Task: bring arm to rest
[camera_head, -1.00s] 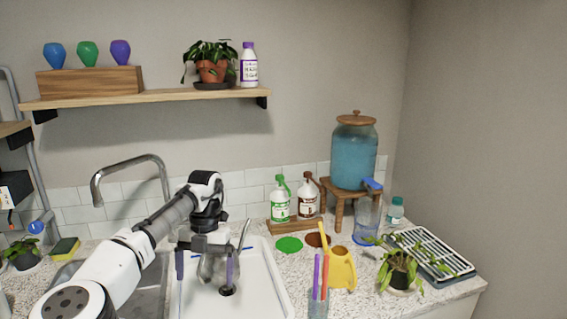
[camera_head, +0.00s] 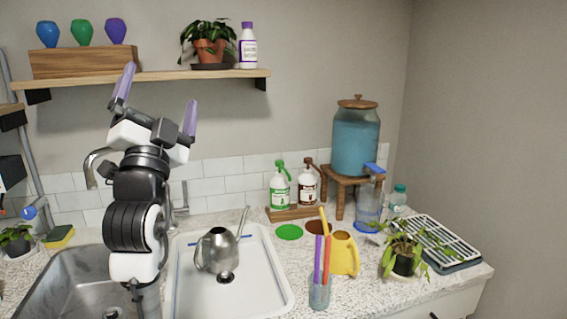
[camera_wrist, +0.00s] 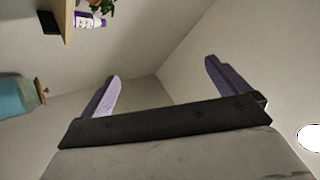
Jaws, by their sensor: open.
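My gripper (camera_head: 158,103) is raised on the left in the head view, its two purple fingers spread apart and pointing up, just in front of the wall shelf. It is open and holds nothing. In the wrist view my gripper (camera_wrist: 165,92) also shows both fingers wide apart with only bare wall between them. My arm stands folded upright over the sink area and hides part of the faucet and basin.
A metal watering can (camera_head: 217,252) stands on the white drainboard (camera_head: 265,290). The wooden shelf (camera_head: 200,74) carries a potted plant (camera_head: 207,42) and a white bottle (camera_head: 248,47). A blue dispenser (camera_head: 356,140) and a yellow can (camera_head: 345,254) stand to the right.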

